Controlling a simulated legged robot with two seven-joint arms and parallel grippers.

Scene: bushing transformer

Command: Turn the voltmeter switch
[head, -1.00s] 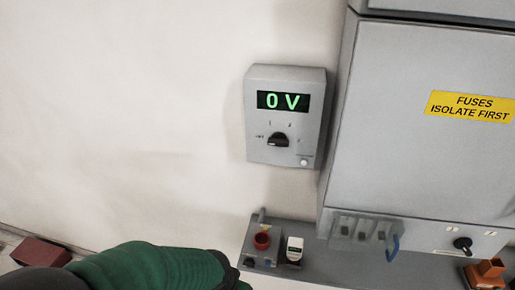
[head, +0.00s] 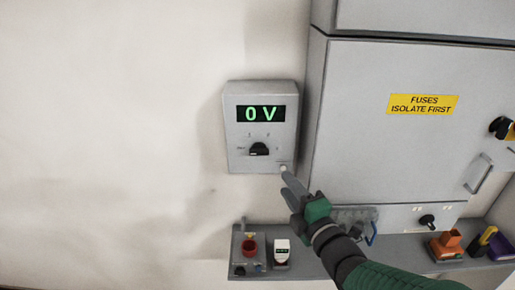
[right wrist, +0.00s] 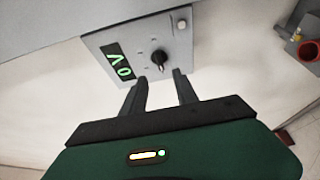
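The voltmeter (head: 262,126) is a grey box on the wall with a green "0 V" display. Its black rotary switch (head: 259,149) sits below the display among small position marks. My right gripper (head: 287,183) is just below and right of the voltmeter's lower edge. In the right wrist view the two fingers of the right gripper (right wrist: 160,90) are apart with nothing between them. The switch (right wrist: 159,60) is ahead of the fingertips there, on the voltmeter's face (right wrist: 132,45). My left gripper is in neither view.
A grey cabinet (head: 400,130) with a yellow fuse label stands right of the voltmeter. A shelf (head: 310,267) below carries a red-knobbed device (head: 249,246), a small white meter (head: 282,251) and an orange object (head: 446,243). The wall left of the voltmeter is clear.

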